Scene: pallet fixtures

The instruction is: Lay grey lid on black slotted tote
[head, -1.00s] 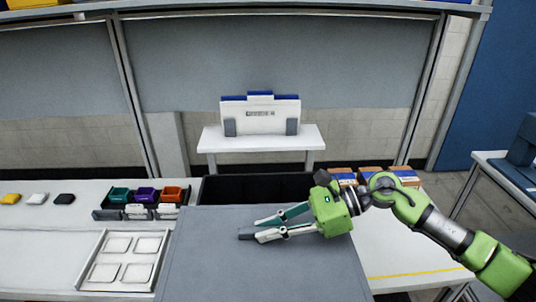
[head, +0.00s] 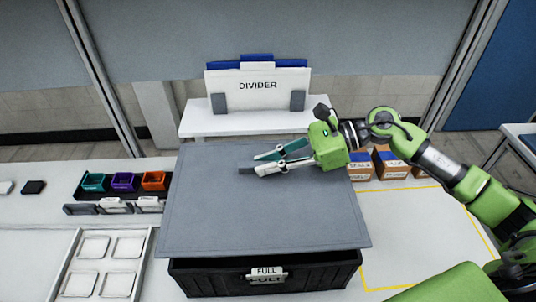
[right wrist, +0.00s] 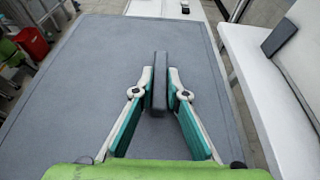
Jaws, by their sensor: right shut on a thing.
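The grey lid (head: 250,215) is a large flat panel with a dark upright handle (right wrist: 159,84) on its top. My right gripper (head: 262,166) is over the lid, its two fingers shut on the handle; the right wrist view shows a finger on each side of it (right wrist: 160,88). The black slotted tote (head: 265,281) is under the lid, with its front wall and a "FULL" label showing. The lid covers the tote's opening and looks roughly over it, set a little back and left. I cannot tell whether the lid touches the rim. My left gripper is not in view.
A white stand holds a "DIVIDER" panel (head: 258,90) behind the lid. Small teal, purple and orange bins (head: 124,183) and a white tray (head: 73,291) are at left. Cardboard boxes (head: 390,163) stand at right, behind a yellow-outlined clear area (head: 410,225).

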